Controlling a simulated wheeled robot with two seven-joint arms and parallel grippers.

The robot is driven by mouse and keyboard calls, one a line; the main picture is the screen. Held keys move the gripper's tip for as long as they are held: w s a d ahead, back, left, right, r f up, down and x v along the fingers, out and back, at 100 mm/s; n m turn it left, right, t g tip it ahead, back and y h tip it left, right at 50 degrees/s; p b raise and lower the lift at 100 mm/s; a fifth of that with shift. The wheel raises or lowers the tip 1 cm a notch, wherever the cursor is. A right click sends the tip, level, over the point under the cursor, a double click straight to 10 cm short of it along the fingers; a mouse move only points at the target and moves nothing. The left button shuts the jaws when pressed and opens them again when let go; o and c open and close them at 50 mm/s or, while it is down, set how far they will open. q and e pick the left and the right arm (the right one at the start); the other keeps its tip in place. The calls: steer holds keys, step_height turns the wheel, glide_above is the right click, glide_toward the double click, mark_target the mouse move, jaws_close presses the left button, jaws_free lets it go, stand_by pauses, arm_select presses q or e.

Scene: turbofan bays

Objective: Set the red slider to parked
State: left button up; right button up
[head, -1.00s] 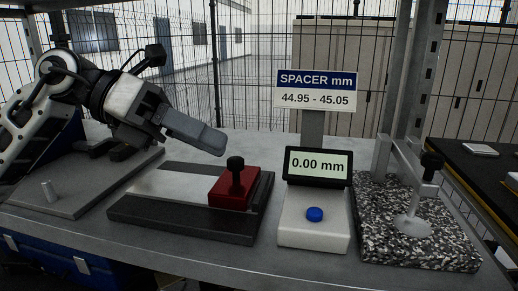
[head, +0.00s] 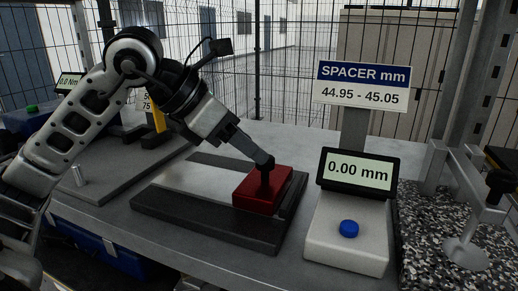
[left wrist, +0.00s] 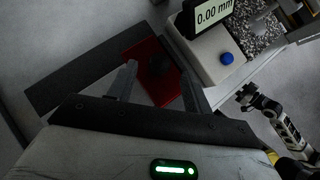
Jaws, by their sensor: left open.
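The red slider (head: 262,190) is a block with a black knob (head: 266,178), at the right end of its dark base (head: 215,227) with a pale track (head: 185,180). My left gripper (head: 262,160) is at the knob, its fingers pointing down to the right. In the left wrist view the left gripper (left wrist: 158,80) has its fingers apart, with the red slider (left wrist: 150,82) and the dark knob (left wrist: 158,66) between them. Contact with the knob cannot be told. My right gripper (left wrist: 246,96) appears small at the right of the left wrist view; its jaws are unclear.
A gauge with a 0.00 mm display (head: 358,170) and a blue button (head: 349,229) stands right of the slider base. A speckled stone plate (head: 425,240) with a clamp-like stand is farther right. A spacer sign (head: 361,85) rises behind. A grey plate (head: 105,188) lies left.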

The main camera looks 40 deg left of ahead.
mark_target(265, 175)
arm_select(q)
steer(key=shift+x, duration=1.75)
arm_select(e)
steer(key=shift+w+r, duration=0.2)
steer(key=shift+r, duration=0.05)
